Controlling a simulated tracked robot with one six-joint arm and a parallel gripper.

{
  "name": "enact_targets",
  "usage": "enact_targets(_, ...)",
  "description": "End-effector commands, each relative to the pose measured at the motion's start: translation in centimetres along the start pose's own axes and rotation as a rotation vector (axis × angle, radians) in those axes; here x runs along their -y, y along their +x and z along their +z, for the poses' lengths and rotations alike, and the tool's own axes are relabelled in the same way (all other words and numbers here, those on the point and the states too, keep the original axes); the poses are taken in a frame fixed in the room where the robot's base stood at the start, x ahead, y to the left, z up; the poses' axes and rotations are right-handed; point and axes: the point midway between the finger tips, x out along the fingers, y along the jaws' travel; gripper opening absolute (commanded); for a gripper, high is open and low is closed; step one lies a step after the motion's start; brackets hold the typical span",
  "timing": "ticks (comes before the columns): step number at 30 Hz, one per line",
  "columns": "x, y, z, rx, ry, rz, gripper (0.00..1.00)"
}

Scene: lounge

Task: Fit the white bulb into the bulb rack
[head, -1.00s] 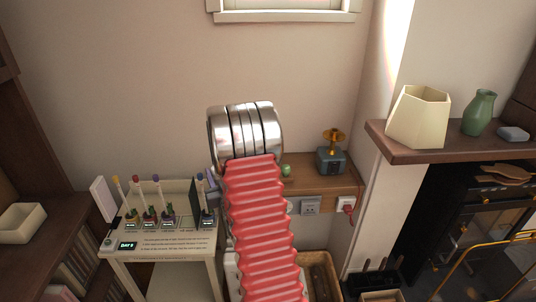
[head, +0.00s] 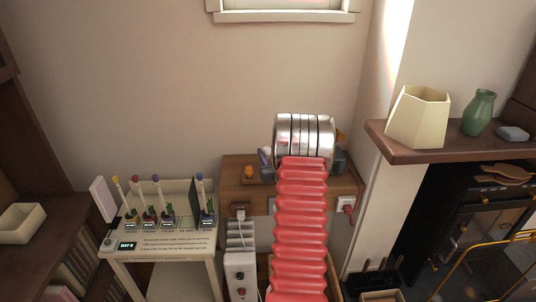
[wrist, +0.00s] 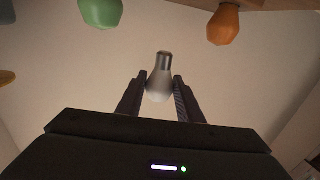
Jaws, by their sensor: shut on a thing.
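The white bulb (wrist: 158,90) is between the two fingers of my gripper (wrist: 160,84) in the wrist view. The gripper is shut on its white globe, and its grey metal base points to the top of the picture. A green bulb (wrist: 100,10) and an orange bulb (wrist: 223,24) show at the top edge, apart from the white bulb. A wooden strip (wrist: 275,4) beside the orange bulb may be part of the bulb rack. In the head view the orange bulb (head: 249,171) stands on the wooden shelf (head: 235,198). My arm hides the white bulb and most of the rack there.
A white stand (head: 160,250) with several plant tubes is left of the shelf. A white unit with knobs (head: 240,270) is below the shelf. A mantel (head: 390,150) with a cream shade (head: 418,117) and green vase (head: 478,112) juts out at right.

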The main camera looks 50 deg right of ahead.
Motion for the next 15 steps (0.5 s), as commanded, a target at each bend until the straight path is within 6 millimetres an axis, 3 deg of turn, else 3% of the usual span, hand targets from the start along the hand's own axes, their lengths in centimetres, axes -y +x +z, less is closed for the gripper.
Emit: enact_targets(15, 0.03, 0.00, 0.97, 0.000, 0.001, 0.000, 0.12)
